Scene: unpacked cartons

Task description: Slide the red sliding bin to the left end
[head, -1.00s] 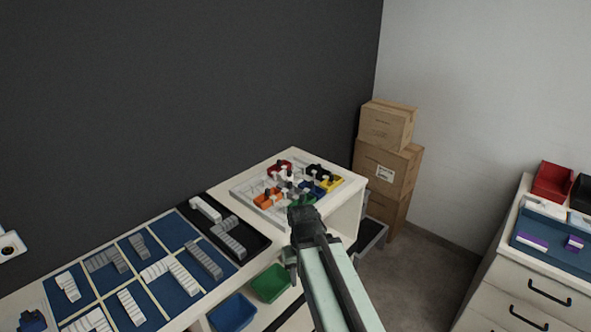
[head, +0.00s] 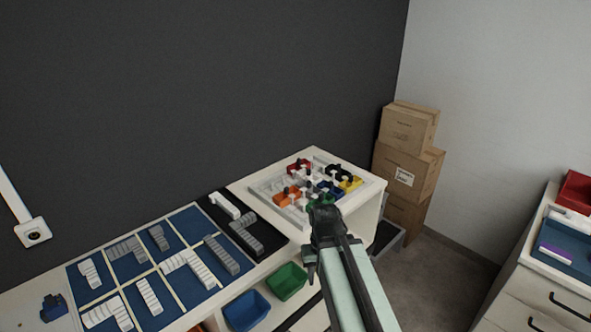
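The small red bin (head: 297,165) sits at the back left of a pale grey board (head: 265,190) on top of the white cabinet. Orange (head: 284,197), yellow (head: 351,184), blue and black bins share the board, with white and dark knobs among them. A green bin (head: 318,202) shows at the front, partly hidden by my gripper. My gripper (head: 322,212) is over the front edge of the board, in front of the red bin and apart from it in the picture. Its fingertips are dark and small, so I cannot tell whether they are open.
A blue sorting tray (head: 172,240) with grey parts lies to the left, beside a black tray (head: 262,240). Green (head: 287,281) and blue (head: 245,310) bins sit in the shelf below. Cartons (head: 405,170) are stacked behind right. White drawers (head: 530,285) stand at the right.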

